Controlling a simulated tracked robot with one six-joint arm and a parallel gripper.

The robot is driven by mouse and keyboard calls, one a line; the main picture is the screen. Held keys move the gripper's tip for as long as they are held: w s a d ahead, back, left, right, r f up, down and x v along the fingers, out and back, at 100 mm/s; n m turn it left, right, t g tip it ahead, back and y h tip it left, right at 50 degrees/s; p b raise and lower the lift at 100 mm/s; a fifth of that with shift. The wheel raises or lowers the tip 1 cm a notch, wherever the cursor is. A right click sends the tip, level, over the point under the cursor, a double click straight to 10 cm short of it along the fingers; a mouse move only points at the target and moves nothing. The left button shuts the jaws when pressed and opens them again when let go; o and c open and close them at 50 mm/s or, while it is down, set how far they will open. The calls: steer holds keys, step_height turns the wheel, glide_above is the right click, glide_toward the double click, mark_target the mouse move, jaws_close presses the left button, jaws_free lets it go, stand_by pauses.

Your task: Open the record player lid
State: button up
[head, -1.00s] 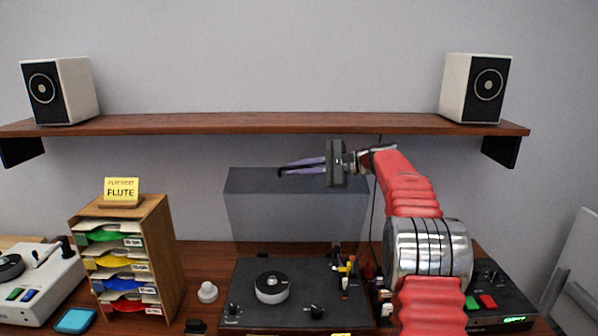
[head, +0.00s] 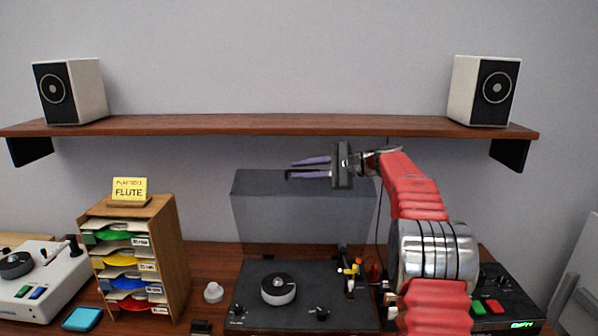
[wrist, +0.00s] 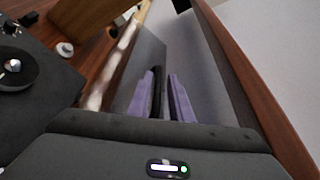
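The record player (head: 262,314) stands on the wooden table with its round platter hub uncovered. Its smoky translucent lid (head: 300,222) stands raised and upright behind the deck, close to the wall. The lid also shows as a grey panel in the wrist view (wrist: 136,62). My gripper (head: 290,170) is at the lid's top edge, its purple fingers pointing left and spread apart. In the wrist view my gripper (wrist: 160,78) has a dark strip between its fingers, which seems to be part of the lid. I cannot tell whether the fingers touch it.
A wooden shelf (head: 270,127) with two speakers (head: 72,92) (head: 484,90) runs just above my gripper. A record rack (head: 172,262) stands left of the player. A black device with lit buttons (head: 505,300) is at the right.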

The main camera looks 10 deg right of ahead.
steer(key=v, duration=1.3)
steer(key=shift+s+d+r, duration=0.1)
steer(key=shift+s+d, duration=0.15)
steer(key=shift+s+a+r, duration=0.1)
steer(key=shift+s+a, duration=0.05)
steer(key=shift+a, duration=0.35)
steer(key=s+a+f+n+g+h, duration=0.3)
steer(key=s+a+n+h, duration=0.25)
steer(key=s+a, duration=1.15)
steer(key=s+f+n+h, duration=0.3)
steer(key=s+f, duration=0.4)
steer(key=s, duration=0.6)
steer(key=s+f+n+h, duration=0.4)
steer(key=s+f+n, duration=0.1)
steer(key=s, duration=0.8)
steer(key=shift+f, duration=0.9)
